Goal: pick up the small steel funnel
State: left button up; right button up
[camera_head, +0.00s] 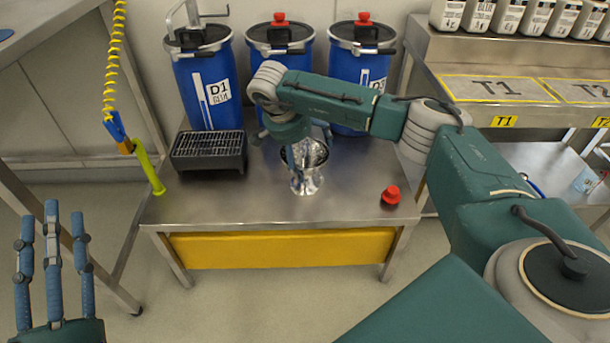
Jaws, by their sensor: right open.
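The small steel funnel (307,184) stands on the steel table, near its middle, in the head view. It is shiny, with a wide rim at the top and a narrower lower part. My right gripper (302,160) points down at the funnel from above, its fingers at the funnel's rim and mouth. It is open; whether the fingers touch the funnel I cannot tell. The gripper hides part of the funnel's rim. My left gripper (52,262) is at the lower left, away from the table, its blue fingers spread open and empty.
Blue drums (206,88) with black lids line the table's back. A black grated box (208,151) and a yellow-green wand (148,170) are left of the funnel. A red cap (390,195) lies to the right. The steel table (235,208) is clear in front.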

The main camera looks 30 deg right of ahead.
jog(key=c, duration=1.9)
jog(key=shift+o, duration=0.2)
jog(key=shift+r, duration=0.15)
jog(key=shift+r, duration=0.15)
pick_arm(q)
notch_tip(320, 180, down, 13)
jog(key=a+g+y+p, duration=0.2)
jog(key=g+p, duration=0.1)
jog(key=g, duration=0.3)
pick_arm(e)
notch_tip(320, 180, up, 14)
jog(key=p, duration=0.1)
jog(key=shift+r, duration=0.25)
pick_arm(q)
jog(key=s+a+f+g+y+p, duration=0.1)
jog(key=s+a+f+g+y, duration=0.1)
jog(key=s+f+g, duration=0.5)
notch_tip(320, 180, down, 6)
jog(key=shift+s+a+r+n+g+y, duration=0.1)
jog(key=shift+s+a+n+g+y, duration=0.25)
jog(key=shift+s+a, duration=0.55)
pick_arm(e)
notch_tip(320, 180, up, 5)
jog(key=shift+c, duration=0.2)
pick_arm(q)
jog(key=shift+d, duration=0.1)
